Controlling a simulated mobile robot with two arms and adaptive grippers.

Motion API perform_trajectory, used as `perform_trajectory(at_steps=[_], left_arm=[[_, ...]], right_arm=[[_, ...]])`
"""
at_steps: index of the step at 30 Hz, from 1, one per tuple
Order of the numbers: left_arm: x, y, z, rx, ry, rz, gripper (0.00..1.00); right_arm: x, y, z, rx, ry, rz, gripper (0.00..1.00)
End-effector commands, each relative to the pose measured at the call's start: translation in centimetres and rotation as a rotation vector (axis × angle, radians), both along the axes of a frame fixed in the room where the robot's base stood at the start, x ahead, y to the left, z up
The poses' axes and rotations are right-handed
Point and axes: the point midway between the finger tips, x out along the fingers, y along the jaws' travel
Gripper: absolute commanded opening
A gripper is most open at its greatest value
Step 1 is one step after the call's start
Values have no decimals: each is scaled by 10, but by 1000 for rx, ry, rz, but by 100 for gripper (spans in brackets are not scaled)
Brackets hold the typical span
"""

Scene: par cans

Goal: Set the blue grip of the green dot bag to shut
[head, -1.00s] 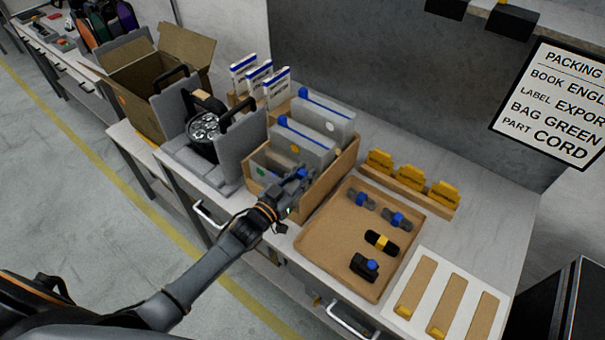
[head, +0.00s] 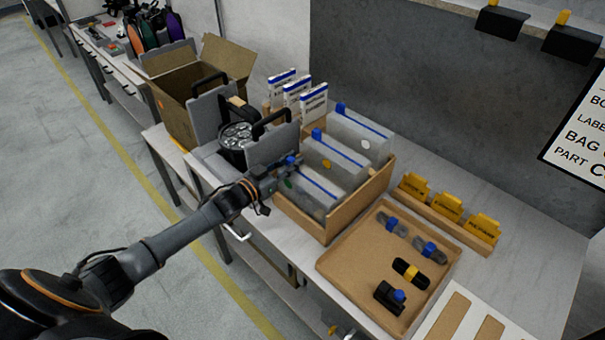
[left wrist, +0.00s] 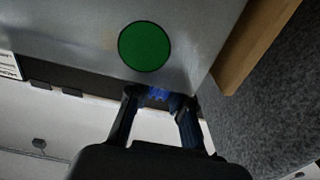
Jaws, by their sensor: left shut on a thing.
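The green dot bag (head: 318,197) is the front grey bag in the cardboard-coloured box (head: 348,222). A blue strip runs along its top edge. Its green dot (left wrist: 145,46) is large in the left wrist view. The blue grip (head: 291,160) is at the left end of the bag's top edge. My left gripper (head: 283,172) is shut on the blue grip; blue shows between its fingers (left wrist: 157,98) in the wrist view. The fingers partly hide the grip. My right gripper is not in view.
Two more bags (head: 335,163) with blue grips at their left ends stand behind. A grey foam case with a lamp (head: 236,133) is close on the left. A tray (head: 350,265) with small parts lies to the right, before yellow tabs (head: 447,206).

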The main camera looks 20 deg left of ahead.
Motion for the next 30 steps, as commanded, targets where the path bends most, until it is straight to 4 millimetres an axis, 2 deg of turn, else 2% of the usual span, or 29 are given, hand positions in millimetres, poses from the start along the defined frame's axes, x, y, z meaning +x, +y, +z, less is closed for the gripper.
perform_trajectory(at_steps=[8, 9, 12, 23, 26, 30], left_arm=[[0, 1, -1, 1, 3, 2, 0], [0, 1, -1, 1, 3, 1, 28], [0, 1, -1, 1, 2, 1, 45], [-3, 1, -1, 1, 2, 1, 45], [-12, 4, -2, 0, 4, 1, 45], [-34, 12, -2, 2, 6, 1, 45]], right_arm=[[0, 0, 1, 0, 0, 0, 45], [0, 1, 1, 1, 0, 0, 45], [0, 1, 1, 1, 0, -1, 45], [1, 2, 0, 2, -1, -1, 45], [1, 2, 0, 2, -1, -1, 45], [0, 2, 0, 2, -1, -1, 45]])
